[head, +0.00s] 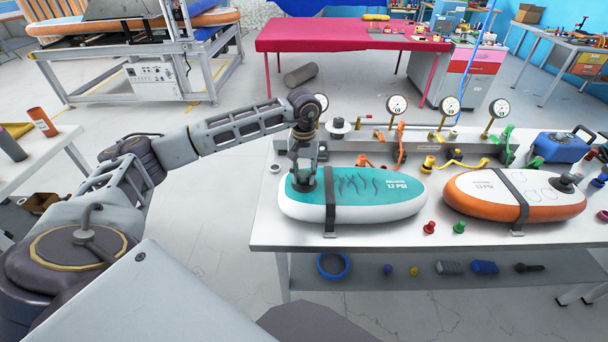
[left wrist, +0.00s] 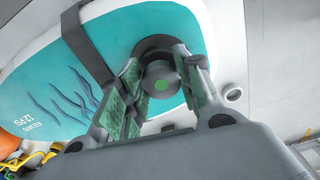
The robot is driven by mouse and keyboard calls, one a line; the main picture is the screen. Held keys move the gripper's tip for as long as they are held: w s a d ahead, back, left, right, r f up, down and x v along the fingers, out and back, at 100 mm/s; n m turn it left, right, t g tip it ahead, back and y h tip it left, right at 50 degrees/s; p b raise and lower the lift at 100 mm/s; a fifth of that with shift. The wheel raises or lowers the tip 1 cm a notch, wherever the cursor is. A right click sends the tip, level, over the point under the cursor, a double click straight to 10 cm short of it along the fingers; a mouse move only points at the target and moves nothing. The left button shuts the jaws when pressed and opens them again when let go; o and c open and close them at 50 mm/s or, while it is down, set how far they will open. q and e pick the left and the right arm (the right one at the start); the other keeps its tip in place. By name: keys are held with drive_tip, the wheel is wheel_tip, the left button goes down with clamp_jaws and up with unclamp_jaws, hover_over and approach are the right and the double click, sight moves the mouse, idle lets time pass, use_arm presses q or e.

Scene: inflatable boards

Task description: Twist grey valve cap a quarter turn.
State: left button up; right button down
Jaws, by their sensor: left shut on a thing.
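The grey valve cap (left wrist: 161,80), round and dark with a green dot on top, sits on the dark valve base at the end of the teal and white inflatable board (head: 375,190). My left gripper (left wrist: 160,92) comes down over the cap, with its green-padded fingers on either side, shut on it. In the head view my left gripper (head: 304,180) is upright at the left end of the board and mostly hides the cap. The board lies flat with a dark strap (head: 330,205) across it. My right gripper is not in view.
An orange and white board (head: 480,205) with its own dark valve lies to the right on the white table (head: 400,238). Red and green small caps stand near the front edge. Several gauges (head: 397,105), hoses and a blue case (head: 560,147) stand behind.

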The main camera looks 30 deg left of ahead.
use_arm(q)
drive_tip(key=shift+m, duration=0.6)
drive_tip(key=shift+a+f+m+b, duration=0.2)
drive_tip(key=shift+a+m+b, duration=0.2)
drive_tip(key=shift+m+b, duration=0.4)
drive_tip(key=o, duration=1)
drive_tip(key=shift+s+a+f, duration=0.1)
drive_tip(key=shift+s+a, duration=0.05)
drive_tip(key=shift+a, duration=0.05)
drive_tip(key=shift+o, duration=0.2)
drive_tip(key=shift+a, duration=0.3)
wheel_tip(320, 180, up, 8)
drive_tip(key=a, duration=0.1)
drive_tip(key=shift+s+f, duration=0.2)
drive_tip(key=shift+f, duration=0.05)
drive_tip(key=shift+d+r, duration=0.15)
drive_tip(key=shift+d, duration=0.05)
